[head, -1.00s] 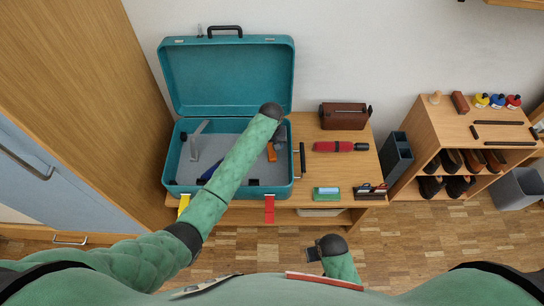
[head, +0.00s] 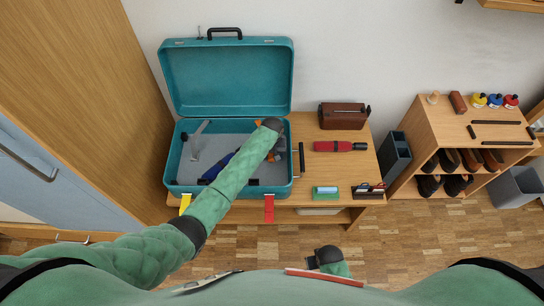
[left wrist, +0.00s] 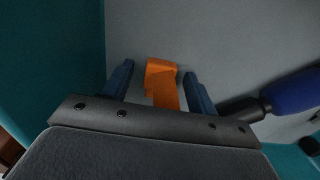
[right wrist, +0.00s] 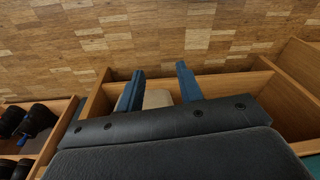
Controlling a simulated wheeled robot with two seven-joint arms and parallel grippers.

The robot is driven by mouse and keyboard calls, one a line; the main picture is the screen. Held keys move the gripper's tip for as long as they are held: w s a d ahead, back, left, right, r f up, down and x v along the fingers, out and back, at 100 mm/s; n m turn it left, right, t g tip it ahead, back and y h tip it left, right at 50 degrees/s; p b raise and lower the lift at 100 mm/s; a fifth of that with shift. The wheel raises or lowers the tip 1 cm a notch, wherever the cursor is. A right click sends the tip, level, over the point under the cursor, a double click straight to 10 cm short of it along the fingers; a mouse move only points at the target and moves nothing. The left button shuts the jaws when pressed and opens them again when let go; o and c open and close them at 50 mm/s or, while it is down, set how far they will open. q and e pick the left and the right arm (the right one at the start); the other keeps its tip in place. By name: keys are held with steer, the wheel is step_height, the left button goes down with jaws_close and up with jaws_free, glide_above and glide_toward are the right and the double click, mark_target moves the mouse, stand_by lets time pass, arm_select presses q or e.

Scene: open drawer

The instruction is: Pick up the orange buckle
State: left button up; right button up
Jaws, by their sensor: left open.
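The orange buckle (left wrist: 162,84) lies on the grey floor of the open teal suitcase (head: 180,165). In the left wrist view it sits between the two fingers of my left gripper (left wrist: 159,69), which are apart on either side of it. The fingers do not appear to touch it. In the head view my left arm and hand (head: 279,146) reach into the right part of the suitcase and hide most of the buckle. My right gripper (right wrist: 160,74) is open and empty, low in front of the bench.
A blue-handled tool (left wrist: 293,93) lies close beside the left gripper. A grey bracket (head: 195,146) stands at the suitcase's left.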

arm_select(q)
steer(key=c, duration=1.1)
steer(key=shift+o, duration=0.2)
